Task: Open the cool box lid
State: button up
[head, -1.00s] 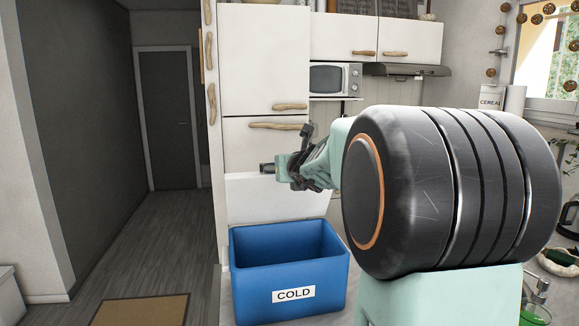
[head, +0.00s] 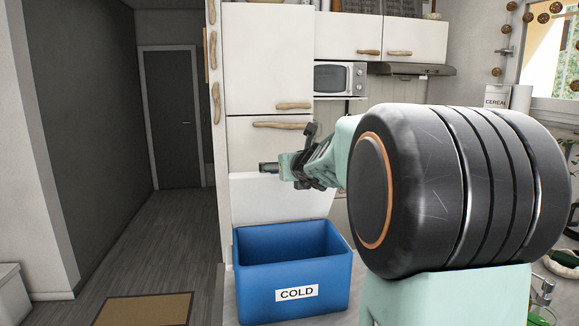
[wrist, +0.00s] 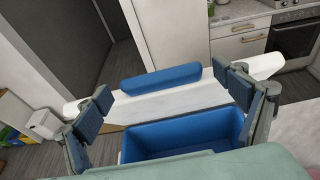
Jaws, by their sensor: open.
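The cool box (head: 294,293) is a blue, open-topped box with a "COLD" label, low in the middle of the head view. Its empty blue inside (wrist: 180,140) shows in the wrist view. The white lid (head: 275,203) stands raised at the back of the box; in the wrist view it is a white slab (wrist: 180,105) with a blue bar (wrist: 160,78) along it. My gripper (head: 266,168) is above the box near the lid's upper edge. In the wrist view its fingers (wrist: 163,87) are spread wide with nothing clearly held between them.
A tall white fridge cupboard (head: 267,60) with driftwood handles stands behind the box. A microwave (head: 340,78) is on a shelf to its right. The hallway floor (head: 160,245) on the left is clear apart from a brown mat (head: 135,309).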

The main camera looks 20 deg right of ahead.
jog(key=v, duration=0.7)
jog(key=shift+s, duration=0.2)
